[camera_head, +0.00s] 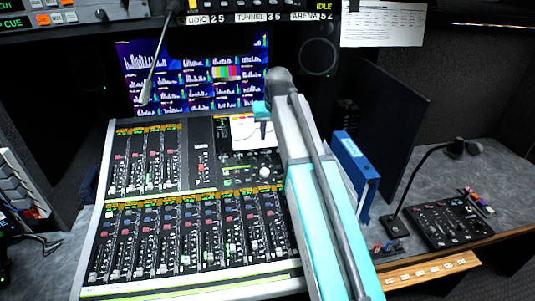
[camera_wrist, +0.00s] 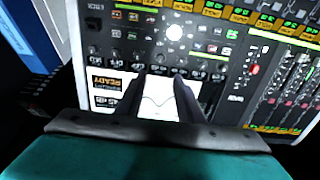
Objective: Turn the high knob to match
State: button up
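The mixing console (camera_head: 195,220) fills the lower left of the head view. Its small screen (camera_wrist: 157,100), with a curve and upside-down READY text, lies behind my fingers in the wrist view. A row of small dark knobs (camera_wrist: 115,53) with labels runs along the screen's edge. The labels are too small to tell which knob is the high one. My gripper (camera_wrist: 160,74) is open, its two dark fingers apart over the screen, tips near the knob row. I see nothing held between them. In the head view my gripper (camera_head: 262,126) is small and partly merged with the screen.
A bright round knob (camera_wrist: 174,32) sits beyond the row. Faders (camera_wrist: 285,90) lie to the right in the wrist view. A blue binder (camera_head: 354,175) stands beside my arm. A small control panel (camera_head: 452,222) is at right.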

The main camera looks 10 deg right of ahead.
aim_at(268, 156)
jog(key=shift+f, duration=0.1)
jog(key=shift+p+x, duration=1.55)
jog(key=shift+x, duration=5.15)
grip_shut()
